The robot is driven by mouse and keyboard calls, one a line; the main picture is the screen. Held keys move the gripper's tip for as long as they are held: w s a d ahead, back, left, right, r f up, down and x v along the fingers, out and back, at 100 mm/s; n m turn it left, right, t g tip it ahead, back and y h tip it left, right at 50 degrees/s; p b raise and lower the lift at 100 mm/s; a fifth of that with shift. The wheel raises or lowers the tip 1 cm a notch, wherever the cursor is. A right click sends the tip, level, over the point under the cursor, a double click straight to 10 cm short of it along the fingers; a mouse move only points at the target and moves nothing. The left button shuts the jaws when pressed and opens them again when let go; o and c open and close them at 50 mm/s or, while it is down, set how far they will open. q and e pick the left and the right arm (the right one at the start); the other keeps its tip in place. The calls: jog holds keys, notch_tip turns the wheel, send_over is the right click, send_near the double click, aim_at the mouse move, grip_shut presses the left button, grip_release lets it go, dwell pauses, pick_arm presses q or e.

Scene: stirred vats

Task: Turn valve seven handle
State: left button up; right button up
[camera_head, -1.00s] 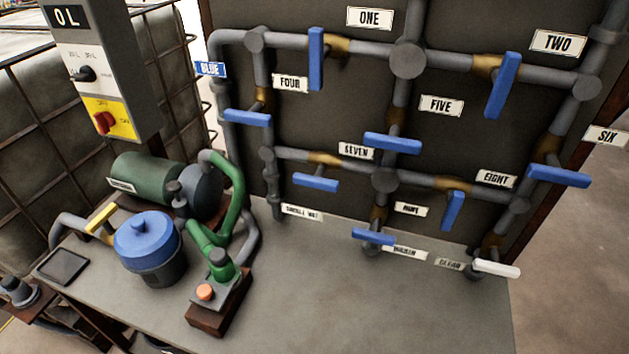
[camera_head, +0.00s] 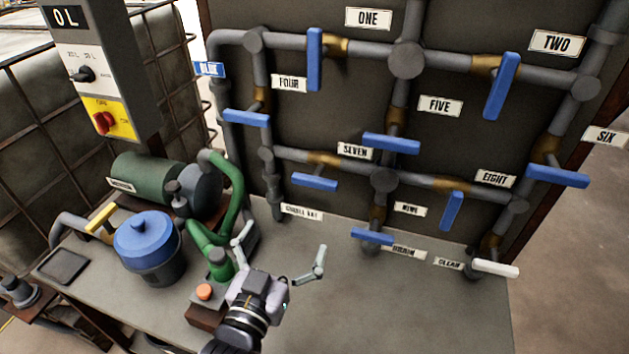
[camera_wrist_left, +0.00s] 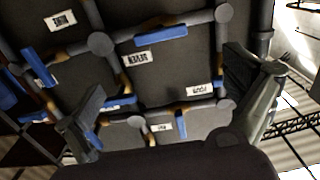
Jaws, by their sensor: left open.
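Valve seven's blue handle (camera_head: 315,182) lies roughly level, along its pipe with a brass fitting (camera_head: 325,159), in the lower left of the pipe panel. Its SEVEN label (camera_head: 355,151) is up and to the right. My left gripper (camera_head: 282,247) is open and empty, low in front of the panel and below and left of the handle in the head view. In the left wrist view the picture is upside down; the handle (camera_wrist_left: 160,36) shows between and beyond the spread fingers (camera_wrist_left: 170,85). Nothing touches the handle. My right gripper is not in view.
A pump with green pipes (camera_head: 239,185), a blue-lidded pot (camera_head: 147,240) and a box with an orange button (camera_head: 204,292) stand left of my gripper. The bench's right part (camera_head: 420,310) is clear.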

aim_at(313, 185)
pick_arm(q)
jog(key=p+x, duration=0.2)
jog(key=x, duration=1.4)
jog(key=shift+w+f, duration=0.1)
jog(key=shift+w, duration=0.15)
jog(key=c, duration=1.1)
